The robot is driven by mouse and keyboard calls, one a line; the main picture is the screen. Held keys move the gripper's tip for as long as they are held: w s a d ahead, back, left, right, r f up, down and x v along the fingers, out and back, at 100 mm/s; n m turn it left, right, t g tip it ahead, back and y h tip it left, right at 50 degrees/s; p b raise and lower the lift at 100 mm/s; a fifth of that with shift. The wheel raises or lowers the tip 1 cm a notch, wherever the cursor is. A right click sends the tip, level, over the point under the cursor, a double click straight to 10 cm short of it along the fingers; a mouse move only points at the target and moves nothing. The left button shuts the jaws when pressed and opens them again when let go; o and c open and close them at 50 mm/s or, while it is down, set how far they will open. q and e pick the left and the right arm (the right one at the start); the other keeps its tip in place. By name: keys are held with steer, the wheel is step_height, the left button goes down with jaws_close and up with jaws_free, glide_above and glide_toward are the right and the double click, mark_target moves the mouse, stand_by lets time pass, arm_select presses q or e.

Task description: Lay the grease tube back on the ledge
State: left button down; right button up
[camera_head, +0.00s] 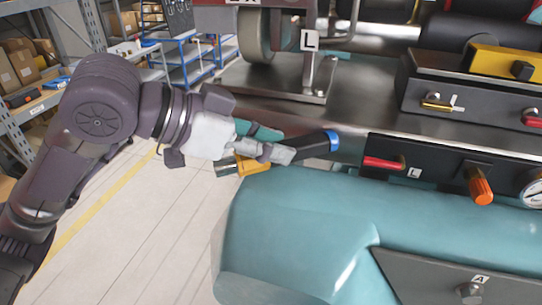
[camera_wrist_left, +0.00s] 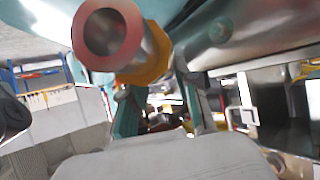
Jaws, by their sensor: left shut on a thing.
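The grease tube (camera_head: 313,146) is a dark cylinder with a blue end at the right, a yellow collar and a short metal end at the left. My left gripper (camera_head: 272,144) is shut on it around the middle, and its fingers hide part of the body. The tube lies nearly level, tilted slightly up to the right. In the left wrist view the tube (camera_wrist_left: 151,50) shows a reddish round end face and the yellow collar, above my fingers. The grey metal ledge (camera_head: 362,112) lies behind the tube; I cannot tell whether they touch. My right gripper is not in view.
The rounded teal casing (camera_head: 300,225) fills the front. A black panel (camera_head: 440,172) with a red lever (camera_head: 383,162) and an orange knob (camera_head: 481,188) is right of the tube. A wheel on a bracket (camera_head: 312,65) stands on the metal surface. Open floor (camera_head: 130,235) lies left.

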mark_target(269, 166)
arm_select(q)
step_height(269, 166, down, 3)
steer(key=shift+w+f+p, duration=0.1)
steer(key=shift+p, duration=0.65)
steer(key=shift+f, duration=0.35)
steer(key=c, duration=0.8)
jaws_free()
steer(key=shift+f, duration=0.1)
steer(key=shift+c, duration=0.2)
steer(key=shift+a, duration=0.1)
